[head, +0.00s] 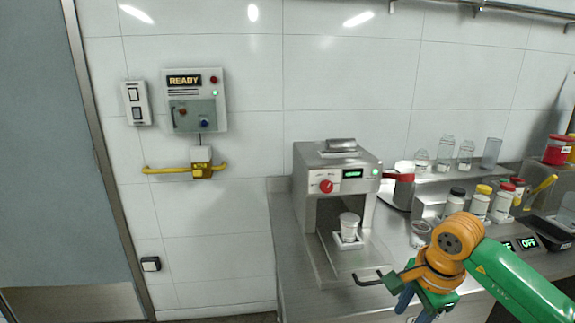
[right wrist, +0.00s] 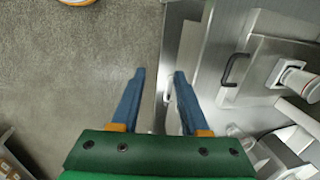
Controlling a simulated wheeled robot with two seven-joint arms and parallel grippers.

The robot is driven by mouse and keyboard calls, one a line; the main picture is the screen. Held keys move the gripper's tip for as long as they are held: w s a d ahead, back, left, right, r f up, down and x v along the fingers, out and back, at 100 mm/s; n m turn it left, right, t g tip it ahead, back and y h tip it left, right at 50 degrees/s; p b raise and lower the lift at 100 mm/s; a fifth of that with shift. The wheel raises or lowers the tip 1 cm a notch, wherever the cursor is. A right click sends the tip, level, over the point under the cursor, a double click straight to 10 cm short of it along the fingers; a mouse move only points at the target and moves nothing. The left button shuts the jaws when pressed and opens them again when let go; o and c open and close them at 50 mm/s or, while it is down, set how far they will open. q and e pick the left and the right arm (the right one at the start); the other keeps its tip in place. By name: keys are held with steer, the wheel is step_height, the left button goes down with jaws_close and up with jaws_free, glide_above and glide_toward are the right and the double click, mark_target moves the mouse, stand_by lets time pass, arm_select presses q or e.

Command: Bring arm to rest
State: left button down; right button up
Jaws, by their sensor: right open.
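My right arm (head: 510,278), green and orange, comes in from the lower right of the head view. Its gripper (head: 413,305) hangs low in front of the counter with its blue fingers pointing down. In the right wrist view the gripper (right wrist: 158,75) is open and empty; its two blue fingers stand apart over the floor and the counter's front edge. My left arm and gripper are not in view.
The steel colloid mill (head: 312,190) stands on the counter (head: 290,250), a white cup (head: 349,226) under its outlet. A dark handle (right wrist: 236,70) is near the right finger. Bottles (head: 480,203) stand right; the floor (right wrist: 80,60) is open at left.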

steer(key=w+a+f+m+t+y, duration=0.2)
steer(key=a+f+m+y, duration=0.2)
steer(key=a+m+y, duration=0.4)
steer(key=w+a+f+m+t+y, duration=0.15)
steer(key=a+f+m+y, duration=0.35)
steer(key=a+m, duration=0.5)
steer(key=d+f+m+t+h, duration=0.2)
steer(key=d+f+m+t, duration=0.1)
steer(key=f+m, duration=0.4)
steer(key=d+f+m+t+h, duration=0.2)
steer(key=d+f+m+t, duration=0.15)
steer(key=m, duration=0.45)
steer(key=s+d+f+m+g+h, duration=0.1)
steer(key=s+d+f+m+h, duration=0.3)
steer(key=f, duration=0.3)
steer(key=s+d+f+m+g+h, duration=0.1)
steer(key=s+d+f+m+h, duration=0.1)
steer(key=s+f+m, duration=0.5)
steer(key=s+f+m+g+h, duration=0.1)
steer(key=s+f+m+g, duration=0.2)
steer(key=s, duration=0.6)
steer(key=s+d+f+m+g+h, duration=0.1)
steer(key=s+f+m+g, duration=0.2)
steer(key=s, duration=0.6)
steer(key=s+d+f+m+g+h, duration=0.1)
steer(key=s+f+m+g, duration=0.2)
steer(key=s+f, duration=0.4)
steer(key=s, duration=0.3)
steer(key=shift+w+d, duration=0.1)
